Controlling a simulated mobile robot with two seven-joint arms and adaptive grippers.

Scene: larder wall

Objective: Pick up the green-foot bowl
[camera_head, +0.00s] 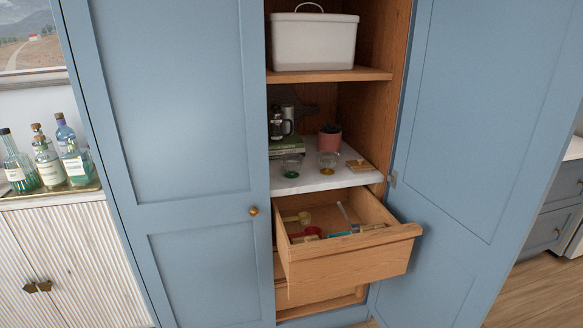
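A small clear glass bowl with a green foot (291,166) stands upright on the white marble shelf (318,183) inside the open cupboard, near the shelf's front left. A similar clear glass bowl with a yellow foot (327,164) stands to its right, a little apart from it. Neither of my grippers is in view.
An open wooden drawer (346,258) with small items juts out below the shelf. The right cupboard door (490,120) is open, the left (165,95) closed. Books (287,146), a glass press (280,124), a pink plant pot (330,141) and a wooden coaster (359,165) sit near the bowls.

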